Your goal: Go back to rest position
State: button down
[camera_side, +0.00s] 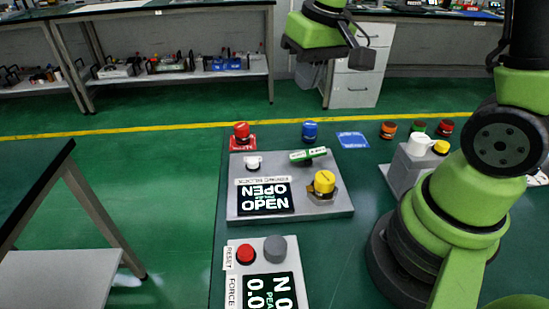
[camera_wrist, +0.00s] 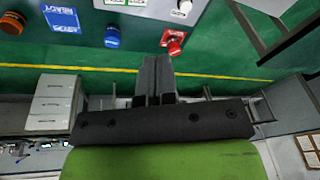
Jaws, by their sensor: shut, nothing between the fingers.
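My gripper (camera_side: 361,58) is in the upper middle of the side view, raised well above and beyond the table. Its dark fingers are shut with nothing between them. In the wrist view my gripper (camera_wrist: 156,70) also shows with its two fingers side by side and touching. It is apart from every object on the table.
A grey panel (camera_side: 240,220) with an OPEN display, green-white handle (camera_side: 308,154) and yellow knob (camera_side: 325,182) lies below. Red (camera_side: 241,130) and blue (camera_side: 310,130) buttons stand behind it. A force box (camera_side: 285,244) is in front. The space around my gripper looks free.

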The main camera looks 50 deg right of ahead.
jog(key=s+a+r+t+y, duration=0.1)
jog(key=s+a+r+t, duration=0.1)
jog(key=s+r, duration=0.2)
jog(key=s+a+r+t, duration=0.2)
jog(key=s+a+r, duration=0.1)
jog(key=s, duration=0.6)
jog(key=shift+a+r+t+y, duration=0.3)
jog(key=shift+a+r+y, duration=0.1)
jog(key=shift+r, duration=0.45)
